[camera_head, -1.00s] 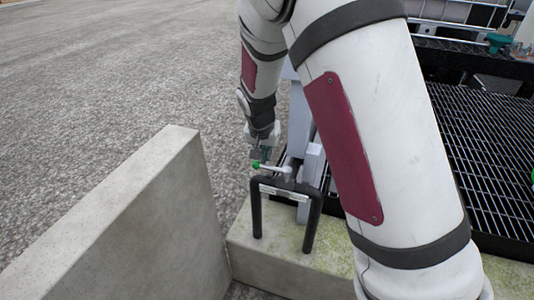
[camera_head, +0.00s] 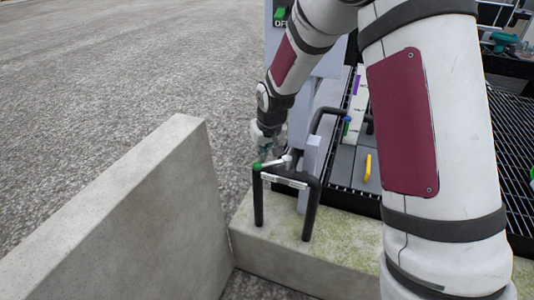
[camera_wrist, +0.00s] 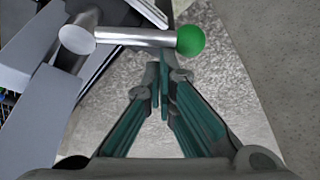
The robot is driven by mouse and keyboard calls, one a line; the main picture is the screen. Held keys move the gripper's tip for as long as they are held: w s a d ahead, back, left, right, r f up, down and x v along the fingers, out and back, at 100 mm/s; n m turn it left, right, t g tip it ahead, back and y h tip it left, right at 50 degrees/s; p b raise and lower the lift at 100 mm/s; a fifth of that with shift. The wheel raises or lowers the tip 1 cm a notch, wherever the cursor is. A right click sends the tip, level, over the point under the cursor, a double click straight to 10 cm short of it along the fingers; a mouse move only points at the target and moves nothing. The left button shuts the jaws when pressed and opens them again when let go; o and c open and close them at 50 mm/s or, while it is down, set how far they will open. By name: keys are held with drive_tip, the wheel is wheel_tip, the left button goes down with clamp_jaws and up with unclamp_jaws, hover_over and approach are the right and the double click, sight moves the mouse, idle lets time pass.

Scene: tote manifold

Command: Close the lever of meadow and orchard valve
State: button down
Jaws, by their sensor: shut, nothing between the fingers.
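A silver lever (camera_head: 275,162) with a green ball end (camera_head: 257,167) points left, just above a black guard rail at the foot of a grey post. In the wrist view the lever (camera_wrist: 135,37) runs across the top from a round metal hub to its green ball (camera_wrist: 190,41). My gripper (camera_head: 266,154) hangs on the far side of the lever. In the wrist view its teal fingers (camera_wrist: 160,78) are shut and empty, just below the bar near the ball; contact cannot be told. I cannot read which valve this lever belongs to.
The black guard rail (camera_head: 314,210) stands on a mossy concrete ledge (camera_head: 345,240). A concrete wall (camera_head: 150,200) rises at left. Open gravel lies at left.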

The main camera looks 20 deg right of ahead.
sight(255, 165)
drive_tip(key=s+n+p, duration=0.1)
drive_tip(key=n+p, duration=0.1)
drive_tip(key=s+n+y+p, duration=0.1)
drive_tip(key=s+n, duration=0.1)
drive_tip(key=shift+s+r+n+g+y+p, duration=0.1)
drive_tip(key=shift+r+n+g+y+p, duration=0.05)
drive_tip(key=shift+n+g+y+p, duration=0.2)
drive_tip(key=s+n+p, duration=0.1)
drive_tip(key=s+n+y+p, duration=0.1)
drive_tip(key=n+p, duration=0.1)
drive_tip(key=shift+s+d+n+g+p, duration=0.2)
drive_tip(key=shift+d+n+g+p, duration=0.05)
drive_tip(key=shift+d+p, duration=0.1)
drive_tip(key=shift+s+d+f, duration=0.15)
drive_tip(key=shift+f, duration=0.05)
drive_tip(key=w+a, duration=0.2)
drive_tip(key=a, duration=0.1)
drive_tip(key=shift+w+a+r, duration=0.1)
drive_tip(key=shift+w+r, duration=0.25)
drive_tip(key=shift+r, duration=0.05)
drive_tip(key=p+v, duration=0.1)
drive_tip(key=v, duration=0.9)
drive_tip(key=shift+r, duration=0.15)
